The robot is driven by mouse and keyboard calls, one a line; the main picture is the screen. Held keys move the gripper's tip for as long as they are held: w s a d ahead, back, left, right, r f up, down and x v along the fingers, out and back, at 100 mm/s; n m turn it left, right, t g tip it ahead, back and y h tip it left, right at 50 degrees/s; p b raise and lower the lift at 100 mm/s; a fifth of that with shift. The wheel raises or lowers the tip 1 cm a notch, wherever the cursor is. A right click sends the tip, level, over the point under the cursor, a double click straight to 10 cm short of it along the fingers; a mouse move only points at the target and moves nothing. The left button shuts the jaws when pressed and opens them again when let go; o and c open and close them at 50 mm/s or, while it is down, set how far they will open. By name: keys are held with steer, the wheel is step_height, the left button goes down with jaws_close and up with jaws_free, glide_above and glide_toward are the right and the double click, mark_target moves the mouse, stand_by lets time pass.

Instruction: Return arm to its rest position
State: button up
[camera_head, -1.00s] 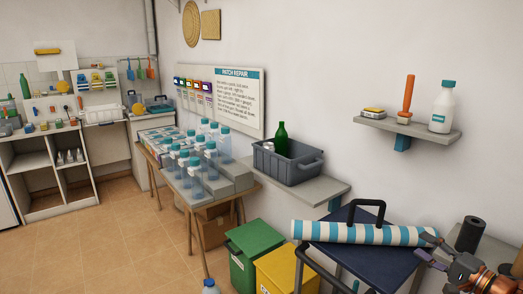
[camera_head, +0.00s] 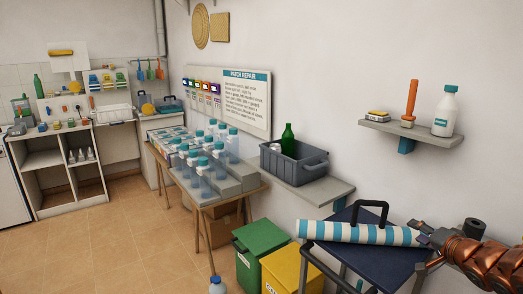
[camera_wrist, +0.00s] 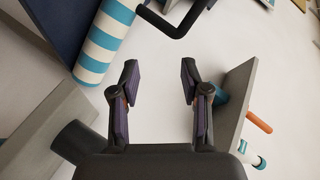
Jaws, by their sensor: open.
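My gripper (camera_head: 422,234) is at the lower right in the head view, with my copper-coloured arm behind it. In the wrist view my gripper (camera_wrist: 160,85) has its two fingers wide apart with nothing between them but pale wall. The blue-and-white striped roll (camera_head: 355,232) lies across the dark blue cart top (camera_head: 352,262); its right end is close to the gripper's fingers in the head view. The roll also shows at the upper left of the wrist view (camera_wrist: 108,40). Whether the fingers touch it is not clear, but it is not between them.
A wall shelf (camera_head: 425,132) at the right holds an orange-handled tool (camera_head: 411,98), a white bottle (camera_head: 446,110) and a small box. A grey crate (camera_head: 302,172) stands on a ledge. Green (camera_head: 242,262) and yellow (camera_head: 278,270) bins stand below. The floor at left is clear.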

steer(key=s+a+n+g+p, duration=0.2)
steer(key=s+a+n+g, duration=0.3)
steer(key=s+a, duration=1)
steer(key=s+a+n+g+p, duration=0.2)
steer(key=s+a+n+g, duration=0.4)
steer(key=s, duration=1.6)
steer(key=a+g, duration=0.5)
steer(key=a, duration=0.4)
steer(key=shift+a+r, duration=0.25)
steer(key=shift+a, duration=0.1)
steer(key=shift+d, duration=0.15)
steer(key=shift+c, duration=0.4)
